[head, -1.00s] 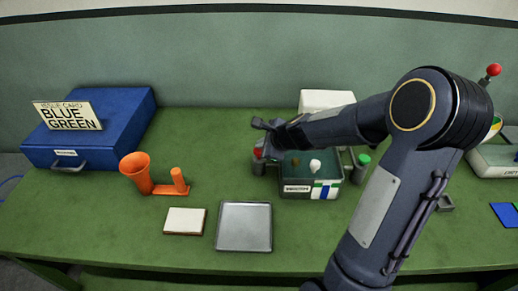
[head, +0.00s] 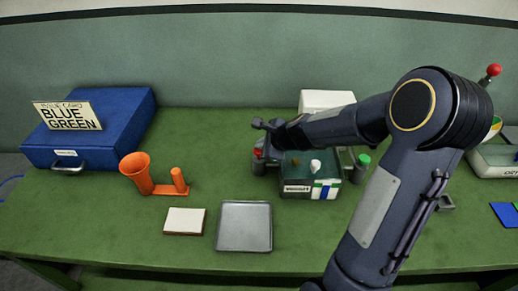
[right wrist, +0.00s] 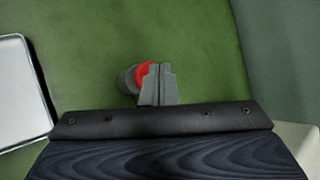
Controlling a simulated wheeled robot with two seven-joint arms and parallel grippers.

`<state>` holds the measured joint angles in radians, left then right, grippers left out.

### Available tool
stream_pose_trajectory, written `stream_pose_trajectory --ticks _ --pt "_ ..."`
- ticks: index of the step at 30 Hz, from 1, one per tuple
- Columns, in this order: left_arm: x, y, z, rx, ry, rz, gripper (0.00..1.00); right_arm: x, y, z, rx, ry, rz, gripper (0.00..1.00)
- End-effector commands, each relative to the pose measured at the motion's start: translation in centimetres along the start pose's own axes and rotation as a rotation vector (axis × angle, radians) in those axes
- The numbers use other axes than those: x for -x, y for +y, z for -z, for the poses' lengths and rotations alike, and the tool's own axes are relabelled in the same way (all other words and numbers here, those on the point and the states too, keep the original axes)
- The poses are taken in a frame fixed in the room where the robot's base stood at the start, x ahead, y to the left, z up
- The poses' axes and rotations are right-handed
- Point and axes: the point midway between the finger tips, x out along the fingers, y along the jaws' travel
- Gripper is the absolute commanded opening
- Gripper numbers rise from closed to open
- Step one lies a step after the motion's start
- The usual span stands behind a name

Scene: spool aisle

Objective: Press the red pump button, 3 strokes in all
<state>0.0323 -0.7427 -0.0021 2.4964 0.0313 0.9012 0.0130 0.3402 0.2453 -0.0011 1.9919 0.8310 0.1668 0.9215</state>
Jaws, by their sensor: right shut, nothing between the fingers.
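The red pump button (head: 257,154) tops a small grey cylinder (head: 258,166) at the left end of a dark open box. My right gripper (head: 264,153) reaches in from the right and is at the button, its fingers shut with nothing between them. In the right wrist view the shut fingers (right wrist: 158,70) cover the right part of the red button (right wrist: 142,74). I cannot tell whether they touch it or whether it is pressed down. My left gripper is not in view.
The dark box (head: 295,191) holds a white and a brown knob. A green-capped cylinder (head: 362,165) stands at its right. A grey tray (head: 244,226), a white block (head: 185,221), an orange funnel stand (head: 140,176) and a blue case (head: 110,125) stand left. The front middle is clear.

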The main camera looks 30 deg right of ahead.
Motion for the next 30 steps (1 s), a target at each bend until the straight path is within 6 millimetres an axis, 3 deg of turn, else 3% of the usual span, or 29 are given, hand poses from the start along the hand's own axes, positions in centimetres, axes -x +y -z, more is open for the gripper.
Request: stream_pose_trajectory --ticks 30 --pt "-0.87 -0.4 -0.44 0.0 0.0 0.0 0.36 -0.73 0.56 0.56 0.0 0.001 -0.001 0.0"
